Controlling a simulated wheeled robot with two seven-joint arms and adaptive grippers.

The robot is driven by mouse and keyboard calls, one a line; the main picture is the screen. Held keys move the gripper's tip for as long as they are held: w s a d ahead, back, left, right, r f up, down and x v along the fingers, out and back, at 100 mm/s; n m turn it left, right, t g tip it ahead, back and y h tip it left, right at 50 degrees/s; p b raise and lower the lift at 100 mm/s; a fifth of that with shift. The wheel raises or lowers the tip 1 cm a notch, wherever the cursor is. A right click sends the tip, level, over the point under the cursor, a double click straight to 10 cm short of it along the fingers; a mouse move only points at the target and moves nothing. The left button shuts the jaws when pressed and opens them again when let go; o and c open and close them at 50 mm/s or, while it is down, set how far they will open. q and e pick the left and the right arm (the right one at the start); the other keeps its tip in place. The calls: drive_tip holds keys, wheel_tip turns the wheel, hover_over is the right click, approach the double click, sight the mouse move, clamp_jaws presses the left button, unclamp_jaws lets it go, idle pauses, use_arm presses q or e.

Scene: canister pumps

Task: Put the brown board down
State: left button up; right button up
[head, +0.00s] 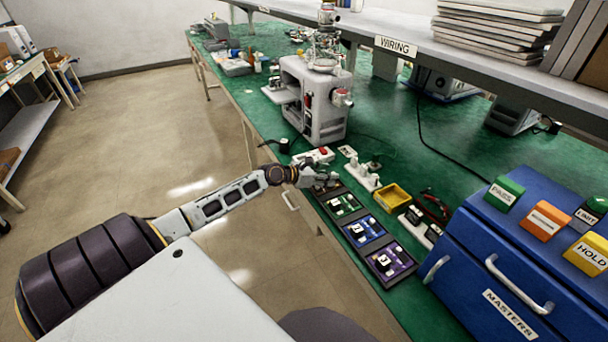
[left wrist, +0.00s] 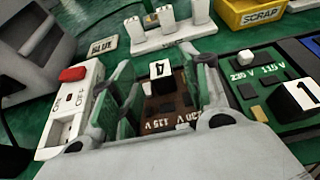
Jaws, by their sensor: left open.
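The brown board (left wrist: 168,108) shows in the left wrist view, with a black block marked 4 and 115 V and 230 V lettering. My left gripper (left wrist: 160,85) is open, with a finger on each side of the board; whether they touch it I cannot tell. In the head view my left gripper (head: 322,178) is low over the far end of a row of boards and hides most of the brown one. Nearer in the row are the green board (head: 342,205), blue board (head: 364,231) and purple board (head: 391,262). My right gripper is out of view.
A switch box (left wrist: 70,115) with a red rocker is left of the gripper. A white holder with posts (head: 360,173) and a yellow scrap bin (head: 392,196) stand behind. A blue drawer cabinet (head: 520,260) is at right, and a grey machine (head: 320,105) stands farther back.

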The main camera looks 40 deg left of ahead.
sight(313, 189)
use_arm(q)
drive_tip(key=shift+v, duration=2)
drive_tip(key=shift+p+v, duration=0.4)
drive_tip(key=shift+v, duration=1.25)
drive_tip(key=v, duration=0.2)
drive_tip(key=shift+s+a+r+p, duration=0.15)
drive_tip(key=shift+s+p, duration=0.15)
drive_tip(key=shift+s, duration=0.05)
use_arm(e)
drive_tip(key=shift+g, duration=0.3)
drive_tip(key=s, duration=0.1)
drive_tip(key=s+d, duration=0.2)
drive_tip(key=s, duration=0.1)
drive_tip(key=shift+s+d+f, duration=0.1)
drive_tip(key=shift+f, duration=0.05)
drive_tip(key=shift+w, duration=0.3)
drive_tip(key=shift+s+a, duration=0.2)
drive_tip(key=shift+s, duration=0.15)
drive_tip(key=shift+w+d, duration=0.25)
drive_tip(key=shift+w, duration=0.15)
